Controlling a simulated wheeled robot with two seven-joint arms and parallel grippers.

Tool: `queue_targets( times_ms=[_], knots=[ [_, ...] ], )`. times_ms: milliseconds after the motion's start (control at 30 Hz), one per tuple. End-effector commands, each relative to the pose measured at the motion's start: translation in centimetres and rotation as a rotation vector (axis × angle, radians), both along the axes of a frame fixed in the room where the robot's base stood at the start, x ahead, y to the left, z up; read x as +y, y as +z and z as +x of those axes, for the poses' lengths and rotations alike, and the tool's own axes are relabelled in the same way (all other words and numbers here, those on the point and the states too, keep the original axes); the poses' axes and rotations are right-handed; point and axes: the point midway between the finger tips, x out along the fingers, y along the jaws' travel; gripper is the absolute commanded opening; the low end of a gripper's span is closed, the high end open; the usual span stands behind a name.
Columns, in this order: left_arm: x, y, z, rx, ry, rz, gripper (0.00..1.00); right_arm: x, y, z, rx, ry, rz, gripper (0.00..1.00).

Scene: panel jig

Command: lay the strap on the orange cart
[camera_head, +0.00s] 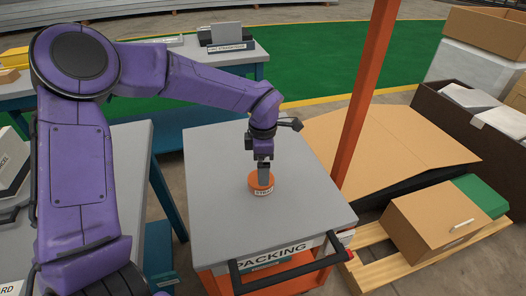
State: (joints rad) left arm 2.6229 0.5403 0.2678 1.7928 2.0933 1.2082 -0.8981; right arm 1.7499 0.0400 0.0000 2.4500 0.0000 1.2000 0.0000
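The strap (262,188) is a short orange roll with a white label that seems to read "STRAP". It sits on, or just at, the grey top of the orange cart (305,205), near the middle. The cart has a "PACKING" label on its front edge and a dark push handle. My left gripper (264,180) points straight down at the strap, with its grey fingers meeting the strap's top. The fingers overlap in this view, so whether they are closed on it cannot be told. My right gripper is out of view.
An orange post (366,90) rises just beyond the cart's right side. A wooden pallet (375,268) with a cardboard box (432,220) stands at the right. Grey-topped tables stand at the left and back. The cart top around the strap is clear.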

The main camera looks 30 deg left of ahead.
Motion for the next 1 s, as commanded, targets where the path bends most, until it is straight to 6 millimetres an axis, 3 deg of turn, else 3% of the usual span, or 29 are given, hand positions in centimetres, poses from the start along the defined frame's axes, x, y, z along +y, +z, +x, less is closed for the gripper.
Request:
queue_targets(
  times_ms=[100,300,867,900,1000],
  knots=[
    [0.0,3.0,0.1,-0.003,0.0,-0.001,1.0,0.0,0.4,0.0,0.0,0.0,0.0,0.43],
    [0.0,5.6,0.0,0.0,-0.001,0.0,1.0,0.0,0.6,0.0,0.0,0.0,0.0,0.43],
    [0.0,5.9,0.0,0.001,0.0,0.0,1.0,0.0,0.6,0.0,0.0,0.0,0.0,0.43],
    [0.0,5.9,0.0,0.001,0.0,0.0,0.94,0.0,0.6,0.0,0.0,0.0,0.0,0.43],
    [0.0,5.9,0.0,0.001,0.0,0.0,0.61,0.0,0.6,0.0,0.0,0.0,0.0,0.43]
  ],
)
